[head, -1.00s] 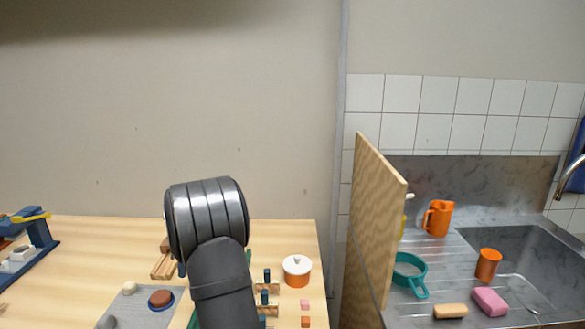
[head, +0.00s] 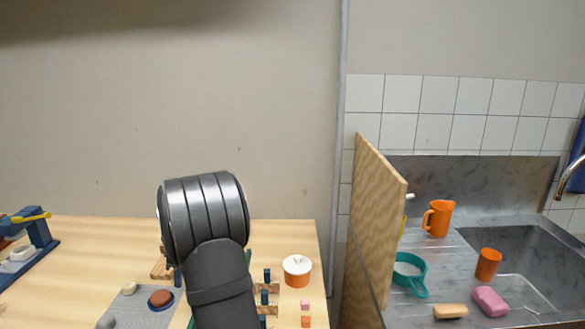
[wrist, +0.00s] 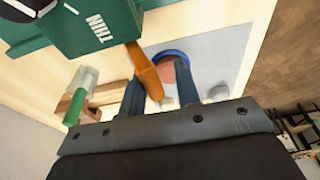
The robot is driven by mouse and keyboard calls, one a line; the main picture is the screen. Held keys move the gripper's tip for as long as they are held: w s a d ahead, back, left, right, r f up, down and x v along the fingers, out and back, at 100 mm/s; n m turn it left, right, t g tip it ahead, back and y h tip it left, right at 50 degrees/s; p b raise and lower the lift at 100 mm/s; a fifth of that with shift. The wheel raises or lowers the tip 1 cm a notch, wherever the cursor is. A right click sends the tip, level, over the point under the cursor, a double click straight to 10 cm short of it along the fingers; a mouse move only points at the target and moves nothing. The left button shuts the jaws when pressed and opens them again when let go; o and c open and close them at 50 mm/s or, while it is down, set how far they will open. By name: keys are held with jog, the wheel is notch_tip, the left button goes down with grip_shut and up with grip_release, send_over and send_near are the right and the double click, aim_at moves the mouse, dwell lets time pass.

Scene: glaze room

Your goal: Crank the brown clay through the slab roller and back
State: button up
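The slab roller (wrist: 90,28) is a teal body marked "THIN" in the wrist view, with an orange crank handle (wrist: 147,76) sticking out. In the head view my arm hides most of it. My gripper (wrist: 160,74) is open, its two dark blue fingers apart. The orange handle shows between them, nearer the left finger; I cannot tell whether they touch. A round brown piece (head: 161,298), which looks like the clay, lies in a blue ring or dish on a grey mat (head: 132,312). It also shows partly hidden beyond the fingers in the wrist view (wrist: 166,72).
A pale lump (head: 129,288) and a grey one (head: 106,322) lie by the mat. A wooden rack (wrist: 73,104) with a green-handled tool stands near the roller. A lidded orange pot (head: 297,271) is right of my arm. A wooden partition (head: 376,220) separates the sink.

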jog(key=shift+s+f, duration=0.35)
jog(key=shift+s, duration=0.4)
jog(key=shift+s+f, duration=0.1)
jog(key=shift+s+f, duration=0.75)
jog(key=shift+s, duration=0.05)
jog(key=shift+w, duration=0.1)
jog(key=shift+w+r, duration=0.1)
jog(key=shift+w, duration=0.2)
notch_tip(320, 180, up, 7)
